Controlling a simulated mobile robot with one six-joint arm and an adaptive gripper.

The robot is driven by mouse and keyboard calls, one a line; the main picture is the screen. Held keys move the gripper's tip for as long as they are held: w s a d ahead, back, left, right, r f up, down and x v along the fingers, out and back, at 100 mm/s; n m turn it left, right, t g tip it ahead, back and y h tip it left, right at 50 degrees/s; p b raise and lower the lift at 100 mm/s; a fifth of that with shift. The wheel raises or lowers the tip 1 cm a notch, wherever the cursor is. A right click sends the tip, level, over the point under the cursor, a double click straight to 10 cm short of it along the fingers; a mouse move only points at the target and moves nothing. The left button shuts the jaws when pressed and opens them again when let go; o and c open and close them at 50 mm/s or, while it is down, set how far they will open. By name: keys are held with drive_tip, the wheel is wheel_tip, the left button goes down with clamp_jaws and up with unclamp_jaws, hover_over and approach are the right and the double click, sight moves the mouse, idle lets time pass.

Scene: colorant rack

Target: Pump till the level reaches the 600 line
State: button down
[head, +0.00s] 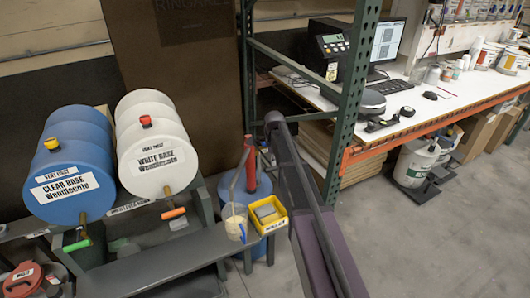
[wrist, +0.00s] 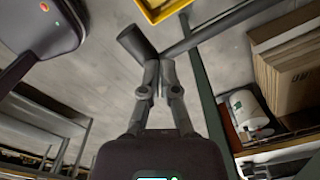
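The blue drum (head: 264,188) with the red hand pump (head: 248,150) stands behind the grey bench, in the middle of the head view. A grey spout tube curves down from the pump to a small pale translucent container (head: 234,224) on the bench's end. Its level and marks are too small to read. In the wrist view my gripper (wrist: 158,64) has its fingertips together, with nothing seen between them. They are at a dark grey bar with a thick end (wrist: 137,42), likely the pump lever; I cannot tell if they touch it.
A yellow bin (head: 281,223) sits right of the container; a yellow rim (wrist: 162,12) shows in the wrist view. Blue (head: 70,165) and white (head: 152,140) drums lie at left. A green rack post (head: 352,90) stands close right of my arm.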

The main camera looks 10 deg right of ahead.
drive_tip(key=shift+f+b, duration=3.25)
drive_tip(key=shift+f, duration=0.2)
wheel_tip(320, 180, up, 16)
drive_tip(key=p, duration=1.5)
drive_tip(key=shift+f+p, duration=0.2)
drive_tip(key=shift+p, duration=0.15)
drive_tip(key=shift+f, duration=0.1)
